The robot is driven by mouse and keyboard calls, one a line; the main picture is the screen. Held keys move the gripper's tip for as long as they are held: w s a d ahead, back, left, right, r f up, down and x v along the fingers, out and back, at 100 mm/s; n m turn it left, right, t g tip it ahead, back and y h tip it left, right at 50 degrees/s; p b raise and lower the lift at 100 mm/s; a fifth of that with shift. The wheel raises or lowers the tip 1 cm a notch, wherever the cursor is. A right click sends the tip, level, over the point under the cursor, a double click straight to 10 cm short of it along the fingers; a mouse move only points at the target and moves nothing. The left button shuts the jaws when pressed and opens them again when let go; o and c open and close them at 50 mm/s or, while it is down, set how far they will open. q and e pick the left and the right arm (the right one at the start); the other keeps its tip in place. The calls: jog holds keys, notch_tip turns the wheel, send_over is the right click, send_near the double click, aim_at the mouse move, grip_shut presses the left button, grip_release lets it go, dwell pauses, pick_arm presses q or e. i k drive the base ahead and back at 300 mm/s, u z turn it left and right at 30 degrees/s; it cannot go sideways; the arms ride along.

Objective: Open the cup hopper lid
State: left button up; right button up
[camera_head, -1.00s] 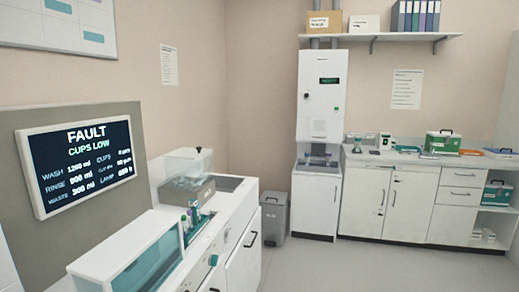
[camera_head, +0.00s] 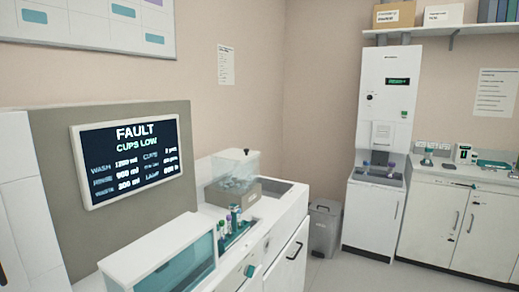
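The cup hopper (camera_head: 234,172) is a clear, see-through box on a grey-brown base, on the white analyser bench left of centre. Pale cups show dimly inside it. Its lid (camera_head: 238,154) lies flat across the top with a small dark knob and looks shut. The screen (camera_head: 126,158) on the grey panel to its left reads "FAULT" and "CUPS LOW". Neither of my grippers is in view.
A rack of tubes (camera_head: 234,222) stands in front of the hopper. A teal-windowed cover (camera_head: 165,262) is nearer. A grey bin (camera_head: 325,227) and a tall white machine (camera_head: 385,130) stand beyond. Floor is clear at the lower right.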

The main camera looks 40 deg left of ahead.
aim_at(232, 154)
jog(key=i, duration=0.75)
jog(key=u, duration=2.05)
